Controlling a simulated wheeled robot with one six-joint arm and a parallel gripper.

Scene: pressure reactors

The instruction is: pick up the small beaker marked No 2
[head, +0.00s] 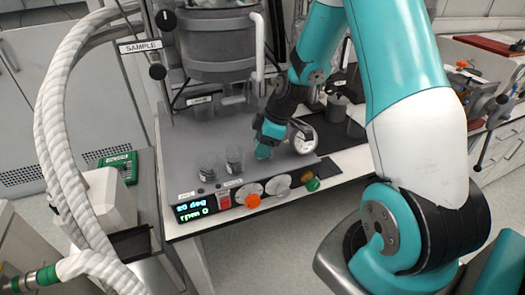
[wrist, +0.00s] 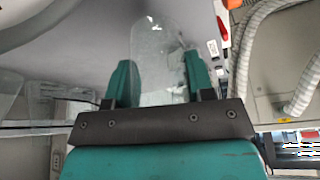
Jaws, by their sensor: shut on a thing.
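My gripper (head: 264,152) is low over the grey base plate of the reactor stand in the head view, right of two small clear beakers. In the wrist view its two teal fingers (wrist: 160,85) are shut on a clear glass beaker (wrist: 157,45), whose rounded outline rises between them. The held beaker is hidden by the gripper in the head view, and I cannot read a mark on it. The two small beakers, one on the left (head: 209,167) and one nearer my gripper (head: 234,160), stand upright on the plate. Their labels are too small to read.
A round gauge (head: 303,137) is close to the right of my gripper. The reactor vessel (head: 215,50) stands behind, with other glassware (head: 232,103) below it. The front panel has an orange knob (head: 253,201) and a display (head: 192,212). A thick white hose (head: 55,130) runs at left.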

